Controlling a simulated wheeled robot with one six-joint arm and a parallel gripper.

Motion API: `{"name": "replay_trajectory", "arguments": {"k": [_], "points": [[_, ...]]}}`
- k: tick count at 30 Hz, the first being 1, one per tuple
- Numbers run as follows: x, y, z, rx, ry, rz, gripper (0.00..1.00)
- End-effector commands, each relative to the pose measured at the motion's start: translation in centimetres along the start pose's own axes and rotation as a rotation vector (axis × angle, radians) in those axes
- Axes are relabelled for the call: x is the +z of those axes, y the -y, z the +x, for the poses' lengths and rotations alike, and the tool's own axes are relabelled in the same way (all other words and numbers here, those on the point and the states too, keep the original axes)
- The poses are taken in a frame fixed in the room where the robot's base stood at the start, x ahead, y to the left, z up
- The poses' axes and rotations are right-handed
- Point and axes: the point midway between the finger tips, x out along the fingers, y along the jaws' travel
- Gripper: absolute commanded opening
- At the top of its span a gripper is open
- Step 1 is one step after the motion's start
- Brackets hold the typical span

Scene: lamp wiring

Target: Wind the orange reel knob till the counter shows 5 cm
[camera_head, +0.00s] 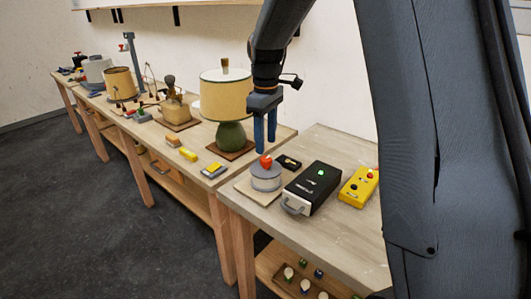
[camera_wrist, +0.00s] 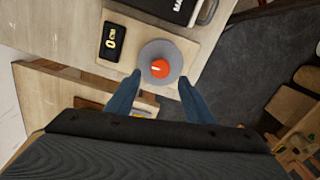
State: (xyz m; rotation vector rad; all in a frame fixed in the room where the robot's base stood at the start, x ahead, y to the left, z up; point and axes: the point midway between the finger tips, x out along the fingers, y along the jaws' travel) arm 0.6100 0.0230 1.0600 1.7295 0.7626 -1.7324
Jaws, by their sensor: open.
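The orange reel knob (camera_head: 266,161) sits on top of a round grey reel (camera_head: 266,179) on a pale board (camera_head: 247,190). In the wrist view the knob (camera_wrist: 160,68) has a pale mark on it and lies on the grey disc (camera_wrist: 177,60). The counter (camera_wrist: 112,42) is a small black box beside the reel and reads 0 cm; it also shows in the head view (camera_head: 289,162). My gripper (camera_head: 265,150) points down just above the knob. Its two blue fingers (camera_wrist: 158,85) are apart, with nothing between them.
A black box with a green light (camera_head: 314,184) and a front handle stands right of the reel. A yellow box with a red button (camera_head: 359,187) stands beyond it. A lamp with a green base (camera_head: 230,136) stands on the neighbouring table at left.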

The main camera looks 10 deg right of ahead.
Motion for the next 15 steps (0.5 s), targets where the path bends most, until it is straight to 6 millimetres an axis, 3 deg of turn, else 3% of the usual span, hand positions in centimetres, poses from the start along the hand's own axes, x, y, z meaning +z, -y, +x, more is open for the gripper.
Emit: {"name": "replay_trajectory", "arguments": {"k": [6, 15], "points": [[0.1, 0.1, 3.4, -0.002, 0.002, 0.002, 0.48], [0.1, 0.0, 5.5, 0.001, -0.001, 0.003, 0.48]]}}
